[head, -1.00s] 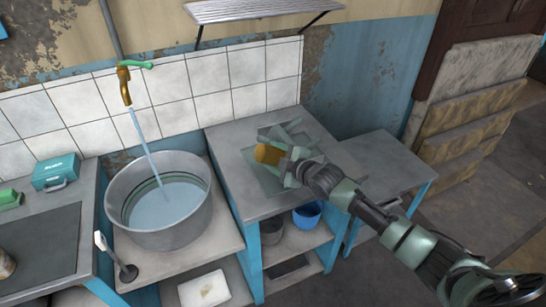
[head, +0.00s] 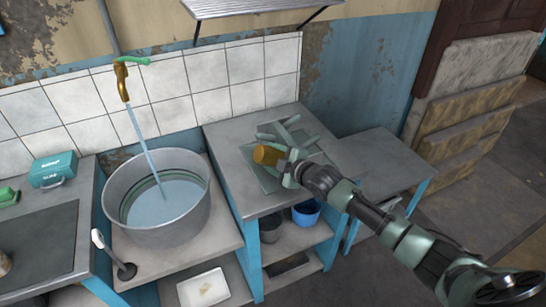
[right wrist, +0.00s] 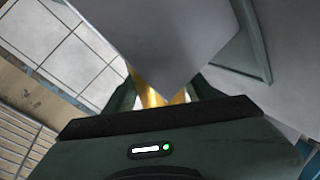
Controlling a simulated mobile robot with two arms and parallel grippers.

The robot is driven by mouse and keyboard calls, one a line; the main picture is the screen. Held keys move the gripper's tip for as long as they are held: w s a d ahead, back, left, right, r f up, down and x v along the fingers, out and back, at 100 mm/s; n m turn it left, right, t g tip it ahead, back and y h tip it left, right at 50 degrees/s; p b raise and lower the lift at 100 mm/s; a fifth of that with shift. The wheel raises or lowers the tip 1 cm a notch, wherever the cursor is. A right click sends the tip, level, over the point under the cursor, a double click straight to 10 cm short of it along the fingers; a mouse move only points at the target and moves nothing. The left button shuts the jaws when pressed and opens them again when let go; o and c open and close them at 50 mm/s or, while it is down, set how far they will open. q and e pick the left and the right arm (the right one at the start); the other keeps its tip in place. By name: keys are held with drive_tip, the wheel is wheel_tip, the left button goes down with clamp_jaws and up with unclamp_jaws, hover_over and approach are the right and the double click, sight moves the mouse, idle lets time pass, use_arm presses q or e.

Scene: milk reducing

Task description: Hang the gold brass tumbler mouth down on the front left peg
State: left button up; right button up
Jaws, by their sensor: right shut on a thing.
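The gold brass tumbler (head: 267,155) is held on its side, roughly level, over the grey counter in the head view. My right gripper (head: 284,163) is shut on it from the right. In the right wrist view a strip of the gold tumbler (right wrist: 154,92) shows between the fingers; a grey surface hides the rest. A pale green rack (head: 291,132) with slanting pegs is on the counter just behind the tumbler. The gripper and tumbler cover its front, so I cannot make out the front left peg, nor whether the tumbler touches the rack. My left gripper is out of view.
A large metal basin (head: 124,212) of water stands left of the counter (head: 227,147), under a running brass tap (head: 122,80). A slatted shelf (head: 255,10) is on the wall above. A lower side table (head: 379,166) at the right has a bare top.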

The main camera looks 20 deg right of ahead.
drive_tip(key=o, duration=1.5)
drive_tip(key=v, duration=0.7)
drive_tip(key=shift+s+d+r, duration=0.1)
drive_tip(key=shift+s, duration=0.3)
